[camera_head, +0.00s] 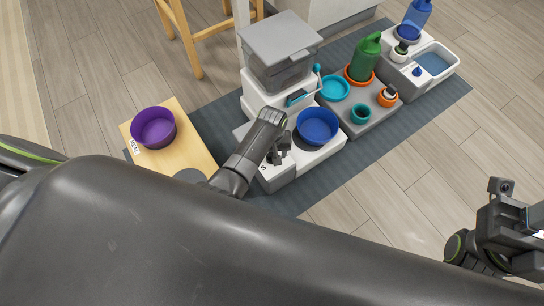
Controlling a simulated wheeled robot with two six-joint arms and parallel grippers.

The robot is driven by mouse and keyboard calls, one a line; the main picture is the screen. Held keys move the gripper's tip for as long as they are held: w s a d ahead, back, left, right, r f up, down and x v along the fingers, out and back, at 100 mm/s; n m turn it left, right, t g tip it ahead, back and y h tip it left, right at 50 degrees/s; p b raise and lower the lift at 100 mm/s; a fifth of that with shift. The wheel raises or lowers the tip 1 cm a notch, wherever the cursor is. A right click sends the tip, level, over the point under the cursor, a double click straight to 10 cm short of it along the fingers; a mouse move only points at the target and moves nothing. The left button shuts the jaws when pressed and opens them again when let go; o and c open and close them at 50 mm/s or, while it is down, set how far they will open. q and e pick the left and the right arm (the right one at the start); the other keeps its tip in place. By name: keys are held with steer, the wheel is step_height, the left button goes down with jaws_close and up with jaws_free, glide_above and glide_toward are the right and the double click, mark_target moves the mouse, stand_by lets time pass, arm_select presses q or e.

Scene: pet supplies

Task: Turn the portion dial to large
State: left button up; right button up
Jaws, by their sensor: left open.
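The pet feeder (262,98) is a white body with a grey lidded hopper (282,45) on top and a blue bowl (317,126) at its base. A small dark mark like an "S" (263,168) shows on the left part of its base. My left gripper (280,156) is open, pointing down at the base just left of the blue bowl. The portion dial cannot be made out; the gripper and forearm cover that area, so contact and dial setting cannot be told. My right gripper (512,215) is at the right edge, far from the feeder; its jaws are unclear.
A purple bowl (154,127) sits on a wooden board (190,158) at left. A grey tray (365,123) holds a green bottle (364,58) and teal dishes. A water unit (440,62) stands behind right. A wooden stool (190,50) is behind. The dark mat (400,125) has free room in front.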

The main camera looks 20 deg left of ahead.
arm_select(q)
steer(key=shift+f, duration=0.55)
steer(key=c, duration=1)
steer(key=shift+o, duration=0.2)
steer(key=shift+r, duration=0.1)
